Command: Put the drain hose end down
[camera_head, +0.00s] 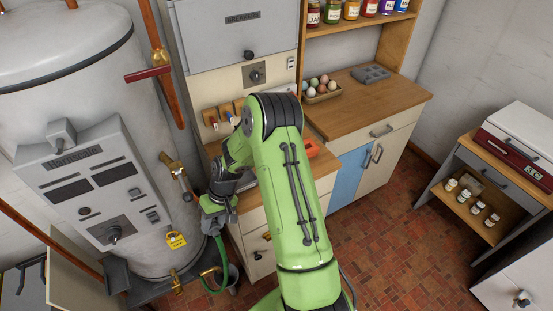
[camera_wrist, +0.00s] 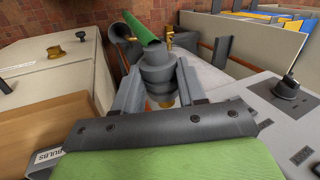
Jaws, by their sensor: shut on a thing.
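My gripper (camera_head: 219,210) is low beside the white tank, at the end of my green arm. In the wrist view my gripper (camera_wrist: 158,88) is shut on the grey collared end of the drain hose (camera_wrist: 158,70). The green drain hose (camera_head: 220,250) hangs below my gripper and curves down beside the tank's foot. Its green length also shows in the wrist view (camera_wrist: 143,28), leading away from the grey end. A grey open-topped vessel (camera_head: 231,277) stands beside the hose near the floor. The hose end's underside is hidden by my gripper.
Wooden-topped drawers (camera_head: 258,220) stand just right. The tiled floor (camera_head: 385,250) is open further right.

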